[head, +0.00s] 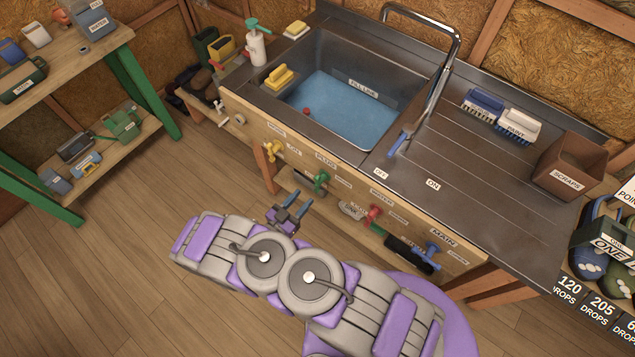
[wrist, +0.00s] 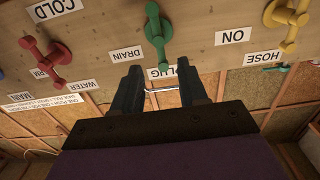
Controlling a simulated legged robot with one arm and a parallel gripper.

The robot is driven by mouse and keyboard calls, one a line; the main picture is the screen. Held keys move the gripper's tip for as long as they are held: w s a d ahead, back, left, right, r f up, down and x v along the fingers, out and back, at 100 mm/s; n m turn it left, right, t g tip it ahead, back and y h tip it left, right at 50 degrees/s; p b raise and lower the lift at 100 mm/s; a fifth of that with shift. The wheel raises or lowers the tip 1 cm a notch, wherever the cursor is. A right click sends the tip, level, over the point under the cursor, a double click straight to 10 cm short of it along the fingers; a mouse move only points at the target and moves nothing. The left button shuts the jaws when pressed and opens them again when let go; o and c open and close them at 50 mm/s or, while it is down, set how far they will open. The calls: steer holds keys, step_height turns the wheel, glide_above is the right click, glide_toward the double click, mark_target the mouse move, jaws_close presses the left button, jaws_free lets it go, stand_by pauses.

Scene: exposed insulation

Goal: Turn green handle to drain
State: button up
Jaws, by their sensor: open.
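The green handle (head: 321,182) is on the wooden front panel of the sink, between the yellow and red handles. In the wrist view the green handle (wrist: 157,32) hangs from the panel beside a DRAIN label, just beyond the fingertips and between them. My gripper (head: 291,202) is below and to the left of it in the head view. In the wrist view my gripper (wrist: 159,76) is open and empty, its two dark fingers spread apart. It appears apart from the handle. The sink basin (head: 345,92) holds blue water, with a small red object in it.
A yellow handle (head: 273,149), a red handle (head: 373,215) and a blue handle (head: 432,250) sit along the same panel. A faucet (head: 440,75) rises behind the sink. Shelves (head: 110,45) stand at the left. The floor (head: 130,270) at the left is clear.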

mark_target(315, 184)
steer(key=b+x, duration=0.1)
steer(key=x, duration=0.7)
steer(key=shift+w+d, duration=0.15)
steer(key=shift+d, duration=0.3)
steer(key=shift+w+a, duration=0.1)
steer(key=shift+a, duration=0.5)
steer(key=shift+d, duration=0.4)
steer(key=c, duration=0.6)
jaws_close()
steer(key=shift+a, duration=0.1)
